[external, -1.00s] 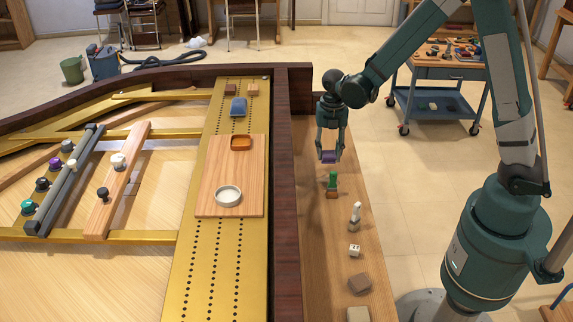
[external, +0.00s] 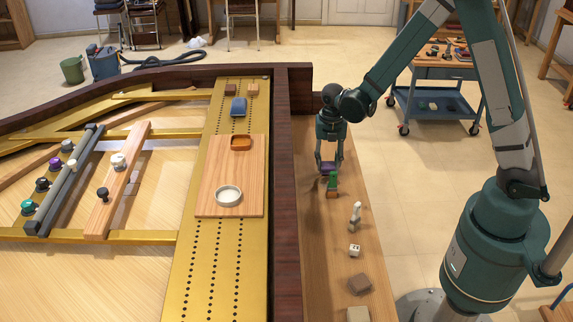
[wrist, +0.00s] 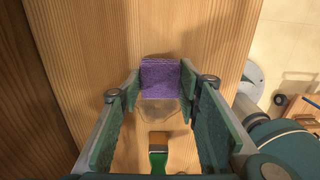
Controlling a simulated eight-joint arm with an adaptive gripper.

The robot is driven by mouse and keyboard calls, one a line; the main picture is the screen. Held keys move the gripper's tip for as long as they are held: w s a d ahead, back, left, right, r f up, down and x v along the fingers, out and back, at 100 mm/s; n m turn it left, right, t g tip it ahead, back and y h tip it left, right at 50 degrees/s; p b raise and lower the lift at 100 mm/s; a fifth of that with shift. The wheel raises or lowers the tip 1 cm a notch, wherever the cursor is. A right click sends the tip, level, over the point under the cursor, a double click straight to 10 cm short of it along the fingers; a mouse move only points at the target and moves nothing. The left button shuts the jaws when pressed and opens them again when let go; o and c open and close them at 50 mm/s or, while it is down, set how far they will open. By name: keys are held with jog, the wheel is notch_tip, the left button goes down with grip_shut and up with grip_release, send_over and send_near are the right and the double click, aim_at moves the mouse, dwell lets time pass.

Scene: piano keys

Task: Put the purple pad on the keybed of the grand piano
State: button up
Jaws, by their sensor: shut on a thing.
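The purple pad (wrist: 160,79) is a small block between the fingertips of my gripper (wrist: 160,88) in the wrist view. My gripper is shut on it. In the external view my gripper (external: 328,164) points down low over the wooden keybed (external: 325,240), with the purple pad (external: 328,167) showing at its tips. I cannot tell whether the pad touches the wood. The keybed also shows as the pale wood under the pad in the wrist view (wrist: 205,35).
A green-handled brush-like item (external: 333,182) stands close in front of my gripper; it also shows in the wrist view (wrist: 158,160). The dark case wall (external: 287,200) rises on the left.

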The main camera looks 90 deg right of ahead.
aim_at(328, 165)
jog(key=shift+f, duration=0.3)
jog(key=o, duration=0.8)
jog(key=shift+r, duration=0.15)
jog(key=shift+r+p, duration=1.35)
jog(key=shift+r, duration=4.7)
jog(key=shift+a+r, duration=0.1)
